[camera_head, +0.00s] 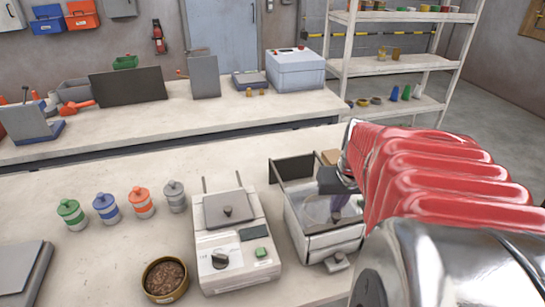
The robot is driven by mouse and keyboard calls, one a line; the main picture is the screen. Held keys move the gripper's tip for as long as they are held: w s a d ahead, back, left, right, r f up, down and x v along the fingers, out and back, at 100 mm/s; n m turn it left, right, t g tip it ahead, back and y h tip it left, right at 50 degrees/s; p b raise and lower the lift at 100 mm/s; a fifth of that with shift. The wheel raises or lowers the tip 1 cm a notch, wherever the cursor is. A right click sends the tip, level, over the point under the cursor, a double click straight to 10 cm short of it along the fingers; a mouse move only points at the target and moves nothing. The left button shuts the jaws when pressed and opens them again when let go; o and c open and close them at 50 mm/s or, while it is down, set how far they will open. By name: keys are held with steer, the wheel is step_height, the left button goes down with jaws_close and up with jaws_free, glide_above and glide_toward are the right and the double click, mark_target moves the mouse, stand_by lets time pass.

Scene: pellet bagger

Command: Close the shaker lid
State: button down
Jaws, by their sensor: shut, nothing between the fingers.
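A light box-shaped device (325,246) stands on the near bench, right of centre, and looks like the shaker. Its top is open and shows a pale round shape inside. A dark-edged panel (279,172) stands up at its back left and may be the raised lid. My gripper (337,212) is shut and empty, over the right part of the opening. My red-sleeved arm comes in from the right and hides the device's right side. Whether the fingers touch anything inside cannot be told.
A white machine (240,274) with a knob and green button stands close left of the device. Several lidded jars (142,207) and a bowl of brown pellets (164,279) stand further left. A back bench (150,129) and a shelf rack (390,66) stand behind.

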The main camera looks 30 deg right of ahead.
steer(key=shift+s+a, duration=0.2)
steer(key=shift+s, duration=0.5)
steer(key=shift+s+a+f, duration=0.1)
steer(key=shift+s+f, duration=0.05)
steer(key=shift+w+d, duration=0.25)
steer(key=shift+w, duration=0.05)
steer(key=shift+w+d+r, duration=0.2)
steer(key=shift+w+d, duration=0.1)
steer(key=shift+w, duration=0.25)
steer(key=shift+w+d+r, duration=0.15)
steer(key=shift+w+d, duration=0.15)
steer(key=shift+w, duration=0.25)
steer(key=shift+w+d+r, duration=0.2)
steer(key=shift+w+d, duration=0.1)
steer(key=shift+w, duration=0.25)
steer(key=v, duration=0.9)
steer(key=shift+s, duration=0.2)
steer(key=shift+r, duration=0.15)
